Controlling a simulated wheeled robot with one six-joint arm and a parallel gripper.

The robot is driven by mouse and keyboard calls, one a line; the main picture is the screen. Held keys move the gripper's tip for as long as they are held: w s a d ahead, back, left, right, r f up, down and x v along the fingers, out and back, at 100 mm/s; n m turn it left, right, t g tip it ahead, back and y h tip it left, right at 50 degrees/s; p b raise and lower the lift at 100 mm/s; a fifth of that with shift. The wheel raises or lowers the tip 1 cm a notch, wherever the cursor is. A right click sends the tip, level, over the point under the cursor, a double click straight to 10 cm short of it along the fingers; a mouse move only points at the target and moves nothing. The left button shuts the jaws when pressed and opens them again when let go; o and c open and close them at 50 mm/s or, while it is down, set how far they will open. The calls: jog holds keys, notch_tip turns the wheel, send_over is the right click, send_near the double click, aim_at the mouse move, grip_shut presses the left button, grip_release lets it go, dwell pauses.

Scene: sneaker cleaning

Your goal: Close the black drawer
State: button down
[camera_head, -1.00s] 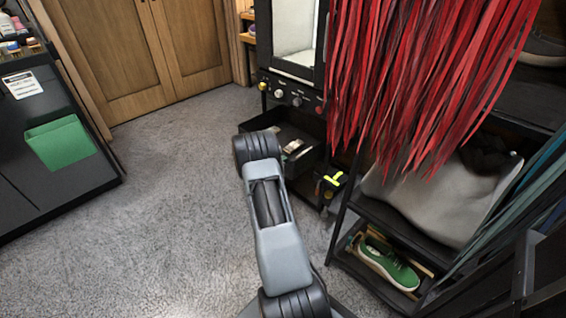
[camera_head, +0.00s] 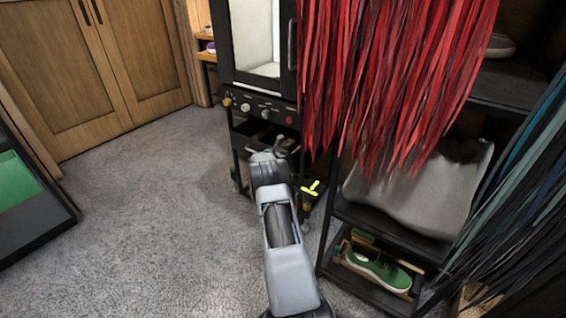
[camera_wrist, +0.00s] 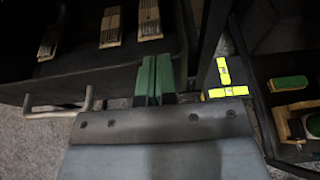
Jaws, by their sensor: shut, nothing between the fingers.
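The black drawer (camera_wrist: 105,73) shows its open inside in the wrist view, with several wooden-backed brushes (camera_wrist: 115,25) lying in it. Its pale bar handle (camera_wrist: 60,107) is on its front, at lower left. My gripper (camera_wrist: 154,62) has its green fingers shut together and empty. It is at the drawer's front edge, to the right of the handle; I cannot tell whether it touches. In the head view, the drawer (camera_head: 249,130) is under the cabinet's knob panel, partly hidden by my arm.
Red hanging strips (camera_head: 400,75) and a shelf with a green sneaker (camera_head: 378,268) are at right. Grey carpet (camera_head: 150,210) is clear at left.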

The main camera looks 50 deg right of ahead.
jog(key=shift+d, duration=0.85)
jog(key=shift+w+a, duration=0.15)
jog(key=shift+a, duration=0.05)
